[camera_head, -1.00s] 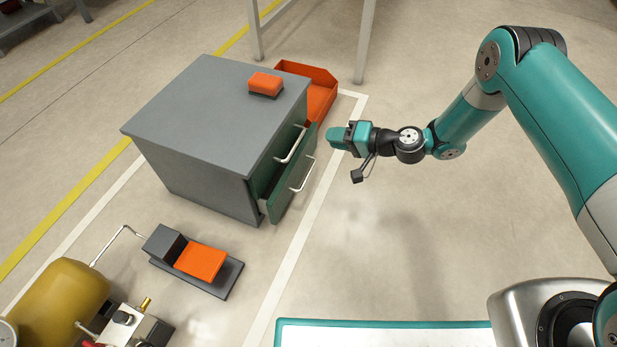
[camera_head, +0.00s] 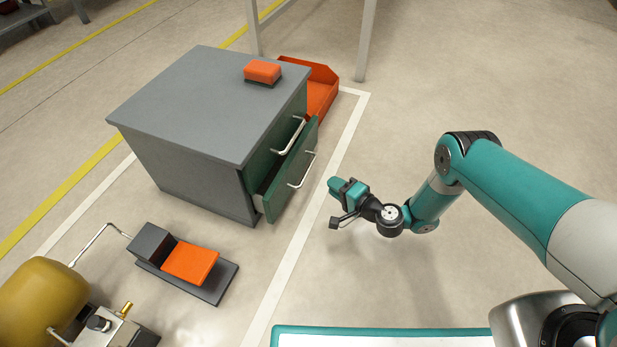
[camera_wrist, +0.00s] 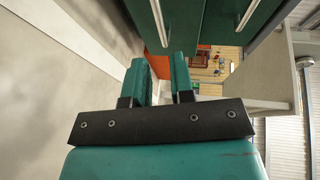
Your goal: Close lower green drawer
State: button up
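The grey cabinet (camera_head: 205,95) has two green drawers with pale bar handles. The lower green drawer (camera_head: 277,197) is pulled part way out, with a dark gap behind its front. The upper green drawer (camera_head: 258,172) sits further back. My gripper (camera_head: 335,187) is to the right of the lower drawer front, pointing toward it, apart from it and empty. In the wrist view, my gripper's two fingers (camera_wrist: 160,70) are separated by a narrow gap. The lower drawer front (camera_wrist: 182,30) and its handle show beyond them at the top.
An orange block (camera_head: 263,70) lies on the cabinet top. An orange bin (camera_head: 322,95) stands behind the cabinet on the floor. A grey pedal with an orange plate (camera_head: 190,262) and a yellow tank (camera_head: 45,300) are at lower left. The floor right of the drawers is clear.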

aim_at(308, 169)
jog(key=b+x, duration=0.6)
jog(key=x, duration=0.5)
jog(key=shift+w+a, duration=0.1)
grip_shut()
